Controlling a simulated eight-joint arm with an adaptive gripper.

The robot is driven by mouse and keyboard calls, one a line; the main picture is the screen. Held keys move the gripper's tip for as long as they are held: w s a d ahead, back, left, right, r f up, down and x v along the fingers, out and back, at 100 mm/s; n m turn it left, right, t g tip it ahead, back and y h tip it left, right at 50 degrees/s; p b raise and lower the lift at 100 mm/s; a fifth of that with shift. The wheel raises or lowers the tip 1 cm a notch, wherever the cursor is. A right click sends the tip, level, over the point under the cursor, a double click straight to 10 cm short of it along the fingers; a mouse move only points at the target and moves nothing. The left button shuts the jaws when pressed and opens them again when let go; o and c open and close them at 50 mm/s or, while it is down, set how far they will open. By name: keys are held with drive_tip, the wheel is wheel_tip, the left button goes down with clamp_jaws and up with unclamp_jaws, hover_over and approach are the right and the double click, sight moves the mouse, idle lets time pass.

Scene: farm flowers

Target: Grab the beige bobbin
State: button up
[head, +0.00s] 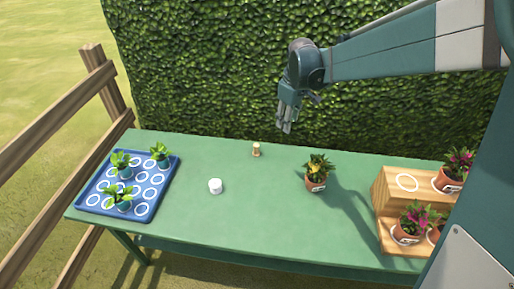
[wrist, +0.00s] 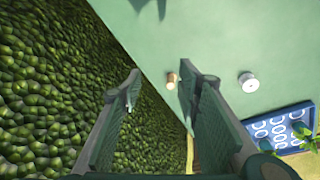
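The beige bobbin (head: 256,150) stands upright near the back edge of the green table (head: 250,220). In the wrist view the bobbin (wrist: 172,79) shows close to the tip of the right-hand finger, apart from it. My gripper (head: 286,128) hangs in the air above the back edge of the table, to the right of the bobbin. In the wrist view my gripper (wrist: 160,78) is open, with its two fingers spread and nothing between them.
A white spool-like object (head: 215,186) stands left of centre. A blue tray (head: 148,205) with several plants is at the left. A potted yellow flower (head: 317,173) stands right of centre. A wooden stepped stand (head: 388,198) with pots is at the right. A hedge (head: 200,70) rises behind the table.

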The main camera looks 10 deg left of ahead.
drive_tip(key=w+a+f+n+g, duration=0.1)
drive_tip(key=w+a+f+n, duration=0.2)
drive_tip(key=w+a+f, duration=0.45)
drive_tip(key=n, duration=0.1)
hover_over(256, 145)
drive_tip(key=shift+g+h, duration=0.3)
drive_tip(key=shift+g, duration=0.1)
drive_tip(key=f, duration=0.9)
drive_tip(key=shift+s+d+f, duration=0.15)
drive_tip(key=shift+d+f, duration=0.1)
drive_tip(key=shift+d, duration=0.1)
drive_tip(key=shift+a+f+n, duration=0.4)
drive_tip(key=shift+f, duration=0.2)
drive_tip(key=shift+f, duration=1.3)
drive_tip(key=shift+w+f+b, duration=0.15)
drive_tip(key=shift+f+b, duration=0.15)
drive_tip(key=shift+f, duration=1)
drive_tip(key=shift+w+f+b, duration=0.1)
drive_tip(key=shift+f+b, duration=0.2)
drive_tip(key=shift+f, duration=1)
